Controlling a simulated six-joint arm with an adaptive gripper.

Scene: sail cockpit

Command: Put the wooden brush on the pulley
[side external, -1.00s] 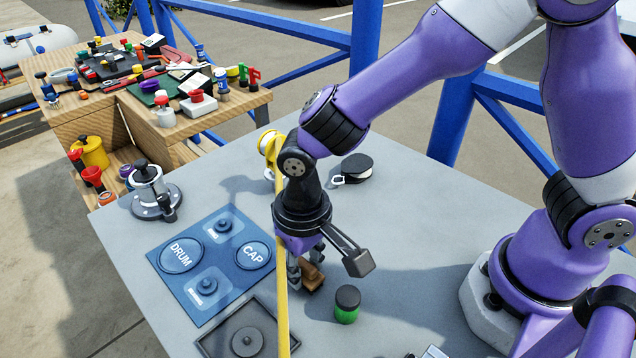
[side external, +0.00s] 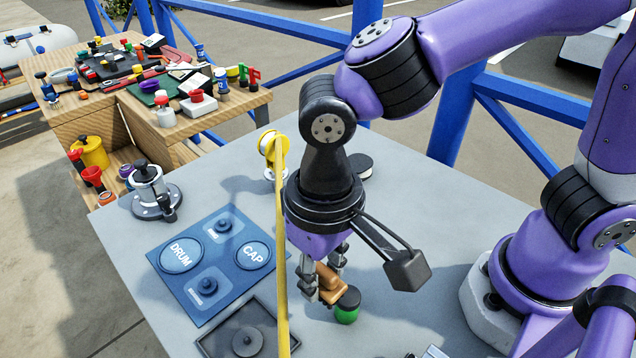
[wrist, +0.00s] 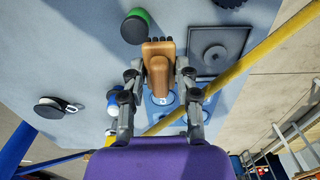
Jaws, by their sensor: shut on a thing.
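The wooden brush (side external: 328,283) is light brown and held in my gripper (side external: 323,278), above the grey table. In the wrist view the brush (wrist: 158,72) lies between the two fingers (wrist: 160,90), with dark bristles at its far end. The pulley, a black round disc with a white edge (side external: 361,166), lies on the table behind my wrist, partly hidden by it. It shows whole in the wrist view (wrist: 50,108), to the left and apart from the brush.
A green jar with a black lid (side external: 347,306) stands close by the brush in the picture. A yellow pole (side external: 281,250) crosses in front of the table. A blue labelled board (side external: 212,262), a dark square tray (side external: 213,341) and a metal winch-like piece (side external: 150,190) are to the left.

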